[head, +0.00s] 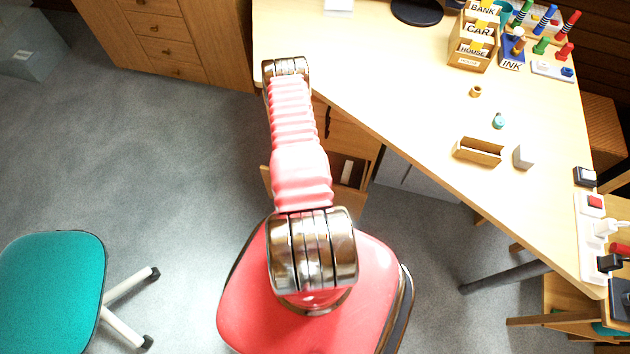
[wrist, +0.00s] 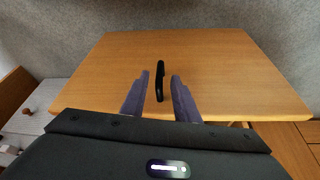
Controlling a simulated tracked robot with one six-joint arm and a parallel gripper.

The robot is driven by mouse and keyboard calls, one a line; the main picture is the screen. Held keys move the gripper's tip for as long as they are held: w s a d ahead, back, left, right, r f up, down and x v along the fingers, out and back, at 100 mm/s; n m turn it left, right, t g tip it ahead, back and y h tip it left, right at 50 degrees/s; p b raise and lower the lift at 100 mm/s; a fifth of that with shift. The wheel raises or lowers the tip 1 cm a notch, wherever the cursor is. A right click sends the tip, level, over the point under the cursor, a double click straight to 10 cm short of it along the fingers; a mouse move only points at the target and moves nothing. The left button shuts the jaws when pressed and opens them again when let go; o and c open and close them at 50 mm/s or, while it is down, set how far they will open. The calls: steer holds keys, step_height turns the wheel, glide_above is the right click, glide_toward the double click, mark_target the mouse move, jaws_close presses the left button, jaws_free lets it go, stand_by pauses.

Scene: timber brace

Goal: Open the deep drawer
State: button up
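In the wrist view a wide wooden drawer front (wrist: 225,75) fills the middle, with a slim black handle (wrist: 160,80) on it. My gripper (wrist: 160,78) is open, with one dark finger on each side of the handle and a visible gap on both sides. I cannot tell how deep the fingers reach around the handle. In the head view my arm covers the gripper and much of the wooden drawer unit (head: 345,130) under the desk. A drawer partly shows there (head: 348,172), with a pale thing inside; I cannot tell whether it is the deep one.
The desk (head: 400,90) stands at the right, holding a labelled card box (head: 473,50), a small wooden tray (head: 478,152) and several small items. A teal chair (head: 50,290) is at the lower left. Grey carpet (head: 150,150) is clear left of my arm.

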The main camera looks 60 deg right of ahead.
steer(key=shift+x, duration=0.9)
steer(key=shift+c, duration=0.5)
jaws_close()
